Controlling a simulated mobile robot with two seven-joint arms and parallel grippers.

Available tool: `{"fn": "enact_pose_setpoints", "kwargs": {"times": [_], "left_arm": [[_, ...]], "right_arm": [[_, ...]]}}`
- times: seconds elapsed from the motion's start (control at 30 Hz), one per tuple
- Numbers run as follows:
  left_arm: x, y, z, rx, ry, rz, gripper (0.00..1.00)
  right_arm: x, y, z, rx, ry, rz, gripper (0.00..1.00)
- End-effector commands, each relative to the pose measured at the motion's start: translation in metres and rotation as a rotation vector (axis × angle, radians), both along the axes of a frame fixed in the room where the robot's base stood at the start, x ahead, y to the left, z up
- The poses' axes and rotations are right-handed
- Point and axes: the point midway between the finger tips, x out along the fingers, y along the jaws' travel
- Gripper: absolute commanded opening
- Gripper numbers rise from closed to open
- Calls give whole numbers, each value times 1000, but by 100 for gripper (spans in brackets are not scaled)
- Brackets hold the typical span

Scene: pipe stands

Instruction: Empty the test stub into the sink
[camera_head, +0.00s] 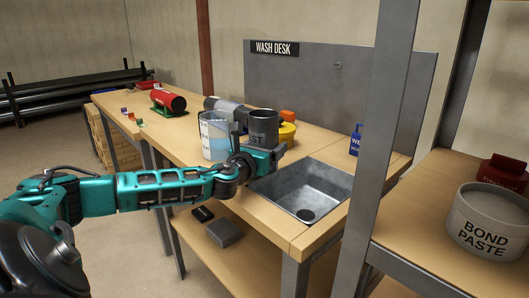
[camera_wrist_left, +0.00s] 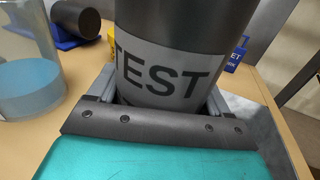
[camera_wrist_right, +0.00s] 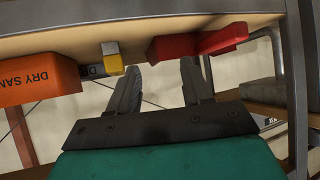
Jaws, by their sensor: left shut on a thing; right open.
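The test stub (camera_head: 264,128) is a dark grey cylinder with a light band lettered TEST. It stands upright in my left gripper (camera_head: 262,160), which is shut around it beside the sink's far left corner. In the left wrist view the stub (camera_wrist_left: 168,62) fills the space between the fingers (camera_wrist_left: 160,100); its inside is hidden. The sink (camera_head: 300,190) is a grey metal basin with a dark drain, set into the wooden bench. My right gripper (camera_wrist_right: 158,88) is open and empty in the right wrist view, and is out of the head view.
A clear container of blue liquid (camera_head: 215,138) stands just left of the stub. A yellow item (camera_head: 287,134) is behind it. A grey post (camera_head: 380,150) rises at the sink's right. An orange DRY SAND box (camera_wrist_right: 38,80) is near my right gripper.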

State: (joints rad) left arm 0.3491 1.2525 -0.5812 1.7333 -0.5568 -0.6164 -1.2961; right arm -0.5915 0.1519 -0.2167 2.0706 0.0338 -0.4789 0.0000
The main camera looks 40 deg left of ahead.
Motion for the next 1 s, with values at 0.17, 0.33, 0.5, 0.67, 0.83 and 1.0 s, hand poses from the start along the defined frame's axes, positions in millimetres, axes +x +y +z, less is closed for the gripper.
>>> {"fn": "enact_pose_setpoints", "kwargs": {"times": [0.17, 0.33, 0.5, 0.67, 0.83, 1.0], "left_arm": [[-3, 8, 8, 6, -3, 3, 14], [-9, 23, 18, 9, -1, 2, 14], [-16, 38, 29, 10, 0, 2, 14], [-21, 51, 37, 10, -1, 3, 14], [-23, 56, 42, 7, -1, 0, 14], [-23, 56, 42, 6, -2, 1, 14]], "right_arm": [[0, 0, 2, -1, 1, -1, 49], [0, -1, 3, -1, 1, -1, 49], [0, -1, 2, -1, 0, -2, 49], [0, -1, -3, -1, 0, -2, 49], [0, -1, -4, -1, 0, -2, 49], [0, -1, -4, -1, 0, -2, 49]]}}
